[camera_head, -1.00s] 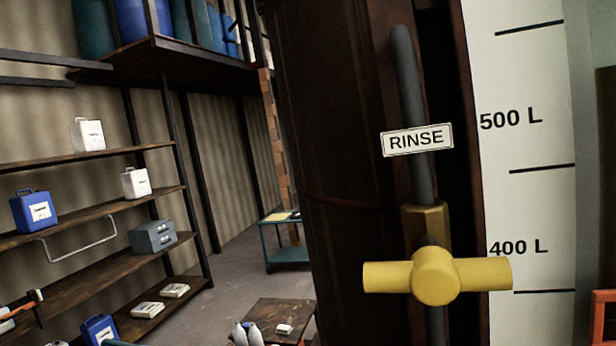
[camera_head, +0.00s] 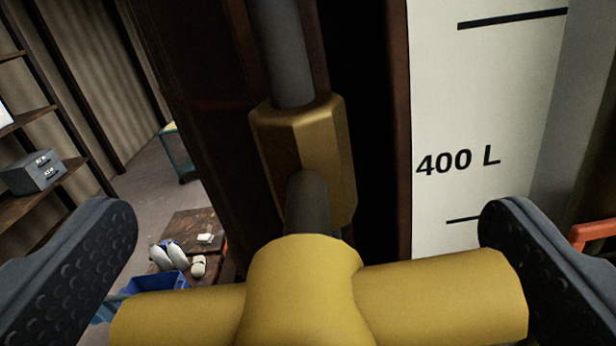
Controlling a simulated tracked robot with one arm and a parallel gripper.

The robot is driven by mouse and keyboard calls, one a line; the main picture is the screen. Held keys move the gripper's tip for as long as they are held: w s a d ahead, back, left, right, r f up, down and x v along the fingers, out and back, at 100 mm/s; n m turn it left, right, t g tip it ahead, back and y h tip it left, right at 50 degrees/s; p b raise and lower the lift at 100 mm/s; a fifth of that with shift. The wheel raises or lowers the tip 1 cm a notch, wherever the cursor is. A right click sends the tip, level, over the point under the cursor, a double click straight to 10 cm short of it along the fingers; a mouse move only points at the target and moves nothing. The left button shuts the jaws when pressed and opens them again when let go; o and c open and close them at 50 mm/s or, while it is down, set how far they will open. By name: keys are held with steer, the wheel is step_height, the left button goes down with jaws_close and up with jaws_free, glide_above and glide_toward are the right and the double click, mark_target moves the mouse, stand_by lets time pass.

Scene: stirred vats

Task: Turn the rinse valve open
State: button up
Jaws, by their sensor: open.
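The rinse valve's yellow T-shaped handle (camera_head: 305,295) fills the bottom middle of the view, its bar lying crosswise to the grey pipe (camera_head: 278,50). Behind it is the brass hex valve body (camera_head: 305,150) on that pipe. My gripper (camera_head: 308,235) is open, with one dark studded finger at the left and one at the right. The handle lies between the fingers. The right finger is very close to the bar's right end; I cannot tell whether they touch. The RINSE label is out of view.
A white level scale (camera_head: 480,110) marked 400 L stands right of the pipe. A dark brown column (camera_head: 200,110) is behind the pipe on the left. Farther back are a shelf with a grey box (camera_head: 35,172), a low wooden table (camera_head: 190,232) and a blue crate (camera_head: 155,282).

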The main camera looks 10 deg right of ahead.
steer(key=shift+w, duration=0.25)
steer(key=c, duration=0.7)
steer(key=shift+d, duration=0.1)
steer(key=shift+c, duration=0.2)
